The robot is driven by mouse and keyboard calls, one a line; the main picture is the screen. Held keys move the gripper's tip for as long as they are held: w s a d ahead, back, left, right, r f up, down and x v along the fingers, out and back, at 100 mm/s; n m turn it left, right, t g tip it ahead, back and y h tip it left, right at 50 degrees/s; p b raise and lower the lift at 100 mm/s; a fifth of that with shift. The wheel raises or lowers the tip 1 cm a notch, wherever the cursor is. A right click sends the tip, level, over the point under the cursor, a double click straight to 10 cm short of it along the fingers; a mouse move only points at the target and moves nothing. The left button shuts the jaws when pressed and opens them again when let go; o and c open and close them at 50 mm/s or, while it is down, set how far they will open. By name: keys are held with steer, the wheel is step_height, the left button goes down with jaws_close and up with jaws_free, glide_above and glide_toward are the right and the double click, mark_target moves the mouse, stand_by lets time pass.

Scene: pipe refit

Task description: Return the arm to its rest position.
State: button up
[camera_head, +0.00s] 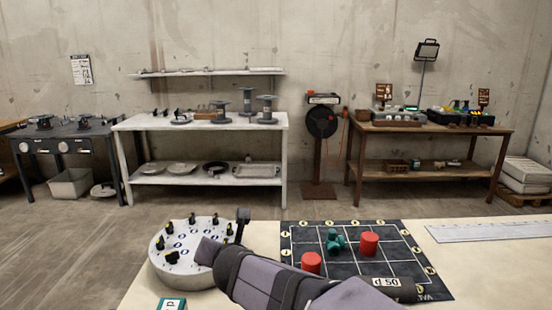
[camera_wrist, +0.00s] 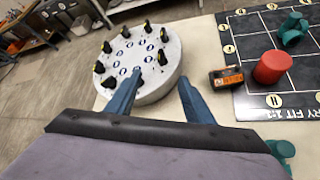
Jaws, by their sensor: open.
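My gripper (camera_wrist: 160,78) is open and empty, its two blue fingers spread over the near edge of a round pale disc (camera_wrist: 160,92). I cannot tell whether they touch it. The disc carries several black and yellow clips and dark ring marks. In the head view, the disc (camera_head: 185,281) sits on the pale table, left of my arm, which reaches in from the lower right and hides part of it. My fingertips cannot be clearly made out there.
A black gridded mat (camera_head: 300,236) bears a teal fitting (camera_head: 336,241) and two red cylinders, one at the right (camera_head: 369,243), one nearer my arm (camera_head: 311,262). A ruler (camera_head: 490,231) lies right. A small black-orange box (camera_wrist: 226,78) is beside the disc. Benches stand behind.

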steer(key=s+d+r+m+g+h+p, duration=0.25)
steer(key=s+d+r+m+p, duration=0.2)
steer(key=d+m+p, duration=0.5)
steer(key=s+d+r+m+g+h+p, duration=0.25)
steer(key=s+d+m+p, duration=0.25)
steer(key=d+m+p, duration=0.45)
steer(key=s+d+r+m+g+p, duration=0.3)
steer(key=s+d+r+m+p, duration=0.1)
steer(key=s+m+p, duration=0.3)
steer(key=s+d+r+m+g+y+p, duration=0.1)
steer(key=s+d+r+m+g+p, duration=0.2)
steer(key=s+m+p, duration=0.4)
steer(key=s+r+p, duration=0.1)
steer(key=s+p, duration=0.1)
steer(key=s, duration=0.1)
steer(key=shift+s+d+r+y, duration=0.15)
steer(key=shift+s+d+y, duration=0.1)
steer(key=shift+d+y, duration=0.1)
steer(key=shift+c, duration=0.3)
